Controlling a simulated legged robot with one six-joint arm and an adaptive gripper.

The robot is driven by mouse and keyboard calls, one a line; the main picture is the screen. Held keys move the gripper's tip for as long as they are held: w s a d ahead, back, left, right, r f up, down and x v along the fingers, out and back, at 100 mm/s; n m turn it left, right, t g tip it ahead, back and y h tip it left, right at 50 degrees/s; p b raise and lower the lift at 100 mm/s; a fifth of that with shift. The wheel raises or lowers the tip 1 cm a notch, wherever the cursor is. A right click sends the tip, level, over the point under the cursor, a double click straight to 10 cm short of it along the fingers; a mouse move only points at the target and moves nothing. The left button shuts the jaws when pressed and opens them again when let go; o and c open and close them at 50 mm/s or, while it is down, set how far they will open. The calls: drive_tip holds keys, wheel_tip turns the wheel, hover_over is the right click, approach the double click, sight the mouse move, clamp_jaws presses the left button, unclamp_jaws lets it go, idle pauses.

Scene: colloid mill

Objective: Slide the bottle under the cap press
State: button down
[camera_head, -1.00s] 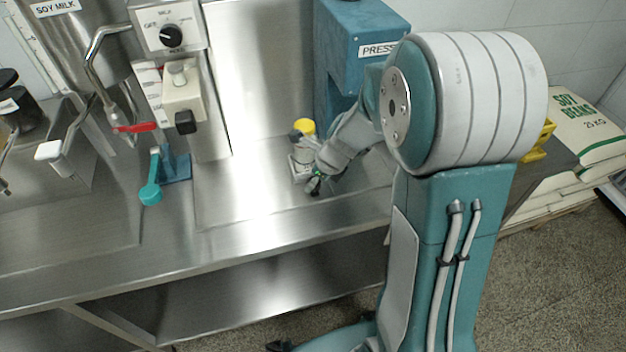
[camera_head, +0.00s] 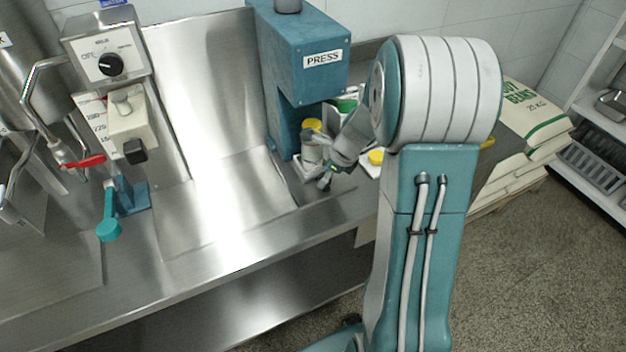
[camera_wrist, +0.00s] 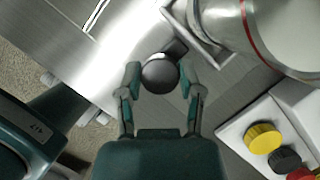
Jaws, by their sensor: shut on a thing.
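The bottle (camera_head: 312,150) is pale with a yellow cap (camera_head: 312,124) and looks upright in the head view. The blue-teal cap press (camera_head: 305,85), labelled PRESS, stands behind it. The bottle shows just below the press's overhanging head; how deep under it the bottle sits, I cannot tell. My gripper (camera_head: 322,162) is shut on the bottle from the right, partly hiding it. In the wrist view my fingers (camera_wrist: 160,78) are on either side of a dark round shape (camera_wrist: 160,73); its identity is unclear there.
A white tray with yellow, black and red caps (camera_wrist: 262,137) lies right of my fingers in the wrist view. A teal handle (camera_head: 108,228) and a dispenser (camera_head: 130,125) are at the left. The steel counter (camera_head: 225,200) between is clear.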

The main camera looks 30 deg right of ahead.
drive_tip(key=shift+d, duration=0.15)
drive_tip(key=shift+c, duration=1.3)
unclamp_jaws()
drive_tip(key=shift+d, duration=0.35)
drive_tip(key=shift+a+r, duration=0.1)
drive_tip(key=v, duration=0.7)
